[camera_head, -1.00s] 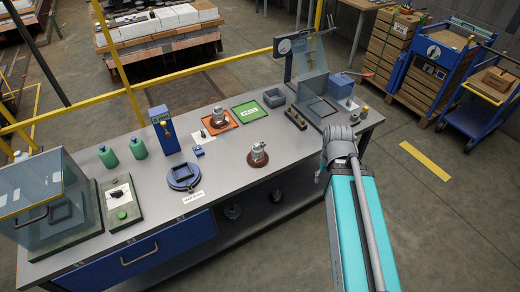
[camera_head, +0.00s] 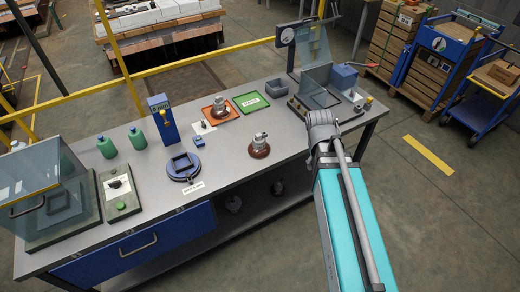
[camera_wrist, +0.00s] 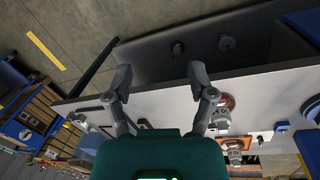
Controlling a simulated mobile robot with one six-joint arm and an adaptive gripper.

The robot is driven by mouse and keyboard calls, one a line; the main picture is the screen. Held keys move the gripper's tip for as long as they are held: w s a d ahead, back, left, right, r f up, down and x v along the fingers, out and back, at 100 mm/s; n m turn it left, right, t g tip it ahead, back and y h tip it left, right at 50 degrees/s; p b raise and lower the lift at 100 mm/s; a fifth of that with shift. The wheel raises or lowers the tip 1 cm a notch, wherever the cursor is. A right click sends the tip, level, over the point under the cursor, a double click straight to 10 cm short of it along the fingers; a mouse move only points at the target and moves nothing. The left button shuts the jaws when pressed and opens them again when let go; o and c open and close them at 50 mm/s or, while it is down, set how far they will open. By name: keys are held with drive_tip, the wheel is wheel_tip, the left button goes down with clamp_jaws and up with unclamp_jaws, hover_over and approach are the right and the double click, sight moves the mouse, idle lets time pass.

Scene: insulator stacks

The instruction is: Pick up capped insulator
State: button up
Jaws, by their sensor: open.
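One insulator (camera_head: 260,149), with a brown skirt and a grey metal cap, stands upright on the bare tabletop near the front middle. A similar capped insulator (camera_head: 219,108) sits on the orange tray (camera_head: 206,118) behind it. In the wrist view my gripper (camera_wrist: 161,76) is open and empty, its two fingers spread over the table's front edge. The nearer insulator (camera_wrist: 221,116) is right of the fingers and apart from them, with the orange tray beyond it. In the head view my arm comes in from the lower right; its gripper is not clearly visible there.
A green tray (camera_head: 251,102) and grey bin (camera_head: 276,88) stand at the back. A blue ring fixture (camera_head: 184,168) lies left, beyond it green bottles (camera_head: 107,147) and a clear-walled box (camera_head: 40,190). A clear-shielded station (camera_head: 318,90) stands right. The tabletop around the nearer insulator is clear.

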drive_tip(key=w+a+f+n+t+h+b, duration=0.3)
drive_tip(key=w+a+f+n+h+b, duration=0.35)
drive_tip(key=w+a+n+b, duration=0.45)
drive_tip(key=w+a+n+t+h+b, duration=0.1)
drive_tip(key=w+a+n+t+b, duration=0.1)
drive_tip(key=a+n, duration=0.3)
drive_tip(key=w+a+n+t+h+b, duration=0.1)
drive_tip(key=w+a+n+t+b, duration=0.2)
drive_tip(key=a, duration=1.1)
drive_tip(key=n+b, duration=0.1)
drive_tip(key=n, duration=0.2)
drive_tip(key=shift+a+f, duration=0.2)
drive_tip(key=shift+a, duration=0.05)
drive_tip(key=shift+d+h, duration=0.1)
drive_tip(key=shift+h, duration=0.15)
drive_tip(key=b, duration=0.3)
hover_over(253, 148)
drive_tip(key=s+a, duration=0.1)
wheel_tip(253, 148, down, 3)
drive_tip(key=shift+w+d+f, duration=0.15)
drive_tip(key=shift+w+d, duration=0.25)
drive_tip(key=shift+d, duration=0.1)
